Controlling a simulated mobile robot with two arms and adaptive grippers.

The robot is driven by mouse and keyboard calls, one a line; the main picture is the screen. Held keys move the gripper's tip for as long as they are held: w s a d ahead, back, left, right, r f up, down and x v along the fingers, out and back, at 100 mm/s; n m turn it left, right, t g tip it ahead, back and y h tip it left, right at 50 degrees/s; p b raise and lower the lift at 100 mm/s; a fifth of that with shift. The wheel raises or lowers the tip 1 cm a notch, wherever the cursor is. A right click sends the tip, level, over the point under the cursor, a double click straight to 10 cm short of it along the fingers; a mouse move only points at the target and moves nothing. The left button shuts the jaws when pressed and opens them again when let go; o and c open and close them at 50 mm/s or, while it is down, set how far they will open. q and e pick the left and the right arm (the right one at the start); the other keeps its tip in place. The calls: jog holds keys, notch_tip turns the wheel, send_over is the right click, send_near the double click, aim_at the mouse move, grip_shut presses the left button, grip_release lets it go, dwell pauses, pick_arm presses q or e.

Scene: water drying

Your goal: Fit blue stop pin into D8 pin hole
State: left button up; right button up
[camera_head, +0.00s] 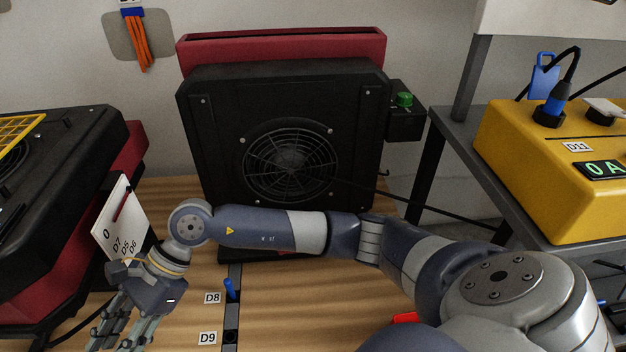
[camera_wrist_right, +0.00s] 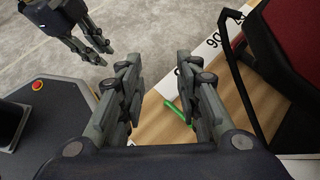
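The blue stop pin (camera_head: 229,288) stands, slightly tilted, at the dark metal strip (camera_head: 234,272) beside the D8 label (camera_head: 212,297). Its lower end meets the strip at a dark spot beside the label; I cannot tell how deep it sits. My right arm reaches across from the right in the head view. Its gripper (camera_head: 116,325) is left of the pin and apart from it. In the right wrist view this gripper (camera_wrist_right: 170,95) is open and empty. My left gripper (camera_wrist_right: 105,54) shows at the upper left there, open and empty. The left gripper is outside the head view.
A dark hole beside the D9 label (camera_head: 207,338) lies nearer me. A black fan unit (camera_head: 285,130) stands behind my arm. A white marked panel (camera_head: 121,220) is at left. A yellow box (camera_head: 560,180) stands on a grey shelf at right. A green rod (camera_wrist_right: 178,110) lies beyond my right fingers.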

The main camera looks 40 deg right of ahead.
jog(key=s+a+r+m+t+y, duration=0.1)
jog(key=a+r+m+y, duration=0.4)
jog(key=r, duration=0.4)
jog(key=w+d+r+m+t+y, duration=0.3)
jog(key=r+m+t+y, duration=0.2)
jog(key=r+m+t, duration=0.35)
jog(key=w+d+f+m+t+h, duration=0.2)
jog(key=w+d+m+t+h, duration=0.35)
jog(key=m, duration=0.65)
jog(key=w+d+f+m+t+h, duration=0.1)
jog(key=w+d+m+t+h, duration=0.1)
jog(key=d+m+t+h, duration=0.6)
jog(key=s+d+f+m+g+h, duration=0.3)
jog(key=d+f+m+g+h, duration=0.1)
jog(key=d+f+m, duration=0.4)
jog(key=s+d+f+m+g+h, duration=0.3)
jog(key=d+f+m+g+h, duration=0.15)
jog(key=f+m, duration=0.45)
jog(key=s+d+f+m+g, duration=0.1)
jog(key=s+f+g, duration=0.2)
jog(key=s, duration=0.3)
jog(key=s+d+f+m+g, duration=0.1)
jog(key=s+f+g, duration=0.2)
jog(key=s+f, duration=0.3)
jog(key=s+d+f+m+g+y, duration=0.1)
jog(key=s+f+m+g, duration=0.1)
jog(key=s, duration=0.6)
jog(key=shift+s+f+g, duration=0.25)
jog(key=shift+f+g, duration=0.5)
jog(key=shift+f, duration=0.45)
